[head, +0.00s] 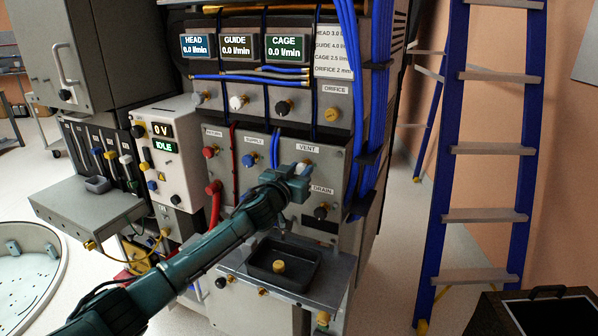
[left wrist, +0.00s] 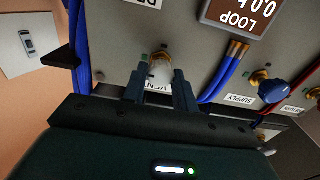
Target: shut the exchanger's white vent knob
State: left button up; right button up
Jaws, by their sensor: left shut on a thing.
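My left gripper (head: 297,172) reaches across to the exchanger panel (head: 335,160), just under the VENT label. In the left wrist view my left gripper (left wrist: 159,92) has its two fingers on either side of the white vent knob (left wrist: 161,74), shut on it. The knob sits on a brass stem on the grey panel, and the VENT label is partly covered by the fingers. In the head view the gripper hides most of the knob. My right gripper is not in view.
A blue SUPPLY knob (head: 251,168) and a red RETURN knob (head: 211,152) are to the left. A dark DRAIN knob (head: 321,211) is below. A black tray (head: 311,277) stands under the panel. Blue hoses (head: 376,120) run down the right side, near a blue ladder (head: 437,200).

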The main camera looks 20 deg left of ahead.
pick_arm(q)
jog(key=shift+m, duration=0.3)
jog(key=m+p, duration=0.1)
jog(key=m, duration=0.3)
jog(key=shift+d, duration=0.1)
jog(key=m+p, duration=0.1)
jog(key=m, duration=0.3)
jog(key=shift+m, duration=0.4)
jog(key=m+p, duration=0.1)
jog(key=m, duration=0.3)
jog(key=shift+m, duration=0.3)
jog(key=shift+d+f+m, duration=0.1)
jog(key=shift+m, duration=2.1)
jog(key=o, duration=1)
jog(key=shift+c, duration=0.2)
jog(key=shift+s, duration=0.1)
